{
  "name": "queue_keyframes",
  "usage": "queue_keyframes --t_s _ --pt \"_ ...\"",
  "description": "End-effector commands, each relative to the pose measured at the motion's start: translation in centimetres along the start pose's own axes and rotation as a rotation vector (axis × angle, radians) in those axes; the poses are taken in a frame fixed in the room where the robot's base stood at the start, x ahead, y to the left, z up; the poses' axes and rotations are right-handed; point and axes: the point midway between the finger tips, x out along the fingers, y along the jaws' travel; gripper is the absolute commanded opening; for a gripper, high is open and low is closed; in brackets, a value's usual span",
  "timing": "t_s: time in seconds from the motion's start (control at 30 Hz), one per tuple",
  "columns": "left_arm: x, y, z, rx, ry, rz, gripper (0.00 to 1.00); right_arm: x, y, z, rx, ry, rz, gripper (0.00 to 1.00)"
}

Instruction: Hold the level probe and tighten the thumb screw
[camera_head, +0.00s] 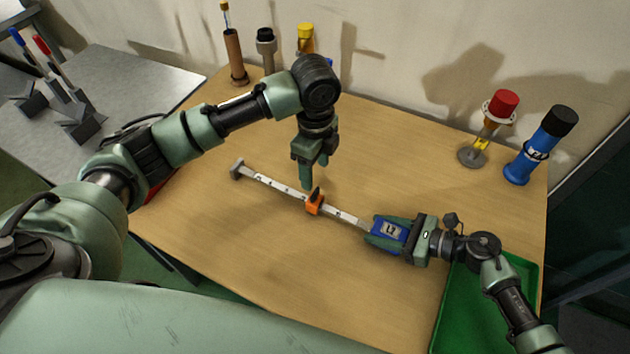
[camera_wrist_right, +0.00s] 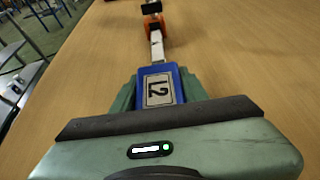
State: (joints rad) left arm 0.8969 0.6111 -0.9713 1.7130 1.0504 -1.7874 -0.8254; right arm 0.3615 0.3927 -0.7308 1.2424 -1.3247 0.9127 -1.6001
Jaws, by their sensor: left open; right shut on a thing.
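The level probe is a white marked rod (camera_head: 275,184) with a blue handle labelled L2 (camera_head: 389,233) at its right end and a grey end piece at its left. An orange slider (camera_head: 314,205) with a dark thumb screw (camera_head: 316,193) sits midway along the rod. My right gripper (camera_head: 378,233) is shut on the blue handle; the right wrist view shows the handle (camera_wrist_right: 160,87) between its fingers. My left gripper (camera_head: 307,184) points down, open, just above and beside the thumb screw. Whether its fingers touch the screw cannot be told. The slider shows in the wrist view (camera_wrist_right: 153,24).
A green tray (camera_head: 442,325) lies at the right front under my right arm. A red-capped item (camera_head: 502,105) and a blue cylinder with a black cap (camera_head: 541,146) stand at the back right. Several upright items, including a brown tube (camera_head: 235,55), stand along the back. The front middle is clear.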

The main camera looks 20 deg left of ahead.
Motion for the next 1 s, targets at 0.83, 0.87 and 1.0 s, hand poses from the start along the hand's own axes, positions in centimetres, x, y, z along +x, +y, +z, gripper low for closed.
queue_keyframes --t_s 0.83,0.87,1.0 --pt "-3.9 0.0 0.0 0.000 0.000 0.001 0.58 0.0 0.0 0.0 0.000 0.000 0.000 0.00" --pt "-3.9 0.0 0.0 0.000 0.000 0.001 0.58 0.0 0.0 0.0 0.000 0.000 0.000 0.00" --pt "-3.9 0.0 0.0 0.000 0.000 0.001 0.58 0.0 0.0 0.0 0.000 -0.001 0.000 0.00"
